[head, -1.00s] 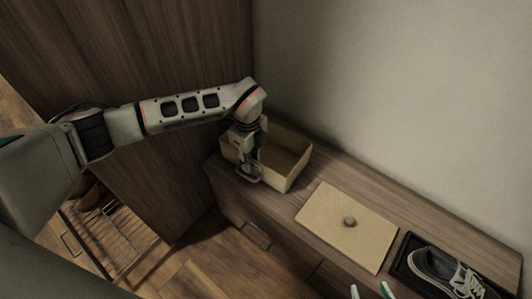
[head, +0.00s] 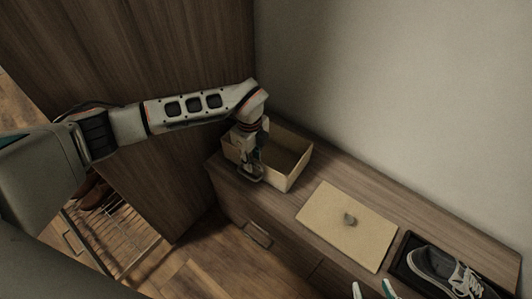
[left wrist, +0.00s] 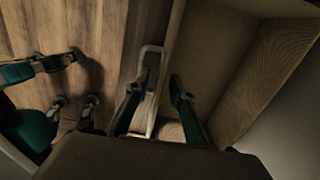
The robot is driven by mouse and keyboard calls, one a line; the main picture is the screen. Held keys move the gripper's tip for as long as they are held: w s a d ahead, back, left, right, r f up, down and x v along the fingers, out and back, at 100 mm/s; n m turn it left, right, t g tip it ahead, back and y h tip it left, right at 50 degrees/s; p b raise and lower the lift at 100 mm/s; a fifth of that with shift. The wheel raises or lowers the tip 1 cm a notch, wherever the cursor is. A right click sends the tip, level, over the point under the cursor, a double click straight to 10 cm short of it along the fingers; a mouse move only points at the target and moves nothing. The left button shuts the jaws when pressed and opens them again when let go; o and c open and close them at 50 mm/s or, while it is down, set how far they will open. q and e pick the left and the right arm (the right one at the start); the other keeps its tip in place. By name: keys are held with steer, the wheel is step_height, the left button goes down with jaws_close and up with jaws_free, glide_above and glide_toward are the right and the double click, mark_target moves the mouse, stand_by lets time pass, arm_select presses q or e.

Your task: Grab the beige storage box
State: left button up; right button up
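The beige storage box (head: 298,168) stands open and empty on the wooden cabinet top, near the tall wood panel. My left gripper (head: 250,174) reaches down at the box's near left side. In the left wrist view its two fingers (left wrist: 161,88) straddle the box's wall, one on the outer side by a pale handle-like frame (left wrist: 151,66), the other on the inner side. A gap shows between the fingers; contact with the wall is not clear. My right gripper (head: 372,290) is open and empty at the bottom edge of the head view.
A flat beige lid with a knob (head: 345,226) lies right of the box. A grey sneaker (head: 446,272) sits in a dark tray further right. The cabinet front has a drawer handle (head: 257,235). A wire rack (head: 115,235) with brown shoes stands low at left.

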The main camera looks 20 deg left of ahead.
arm_select(q)
steer(key=shift+c, duration=0.4)
jaws_close()
